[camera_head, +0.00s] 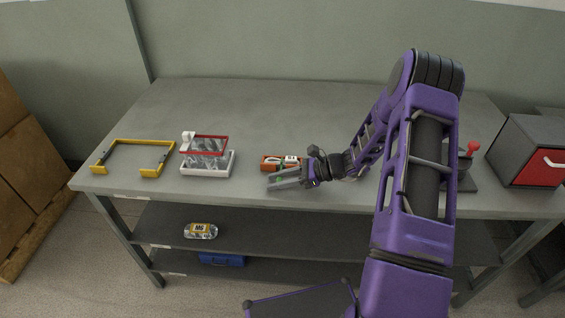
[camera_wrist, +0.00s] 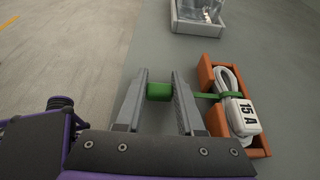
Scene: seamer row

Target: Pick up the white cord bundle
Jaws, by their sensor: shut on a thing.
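The white cord bundle (camera_wrist: 228,88) lies in an orange holder (camera_wrist: 258,137) at the right of the wrist view, with a white block marked "15 A" on it. A green strap (camera_wrist: 207,96) runs from the bundle towards my gripper (camera_wrist: 160,80). A green tab (camera_wrist: 159,92) sits between my two fingers, which are shut on it. The bundle itself is outside the fingers, beside the right one. In the head view my gripper (camera_head: 272,182) is low at the table's front edge, just in front of the orange holder (camera_head: 268,161) and the white bundle (camera_head: 290,160).
A red-knobbed device (camera_head: 469,160) and a grey box with a red front (camera_head: 530,150) are right. The table's back is clear.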

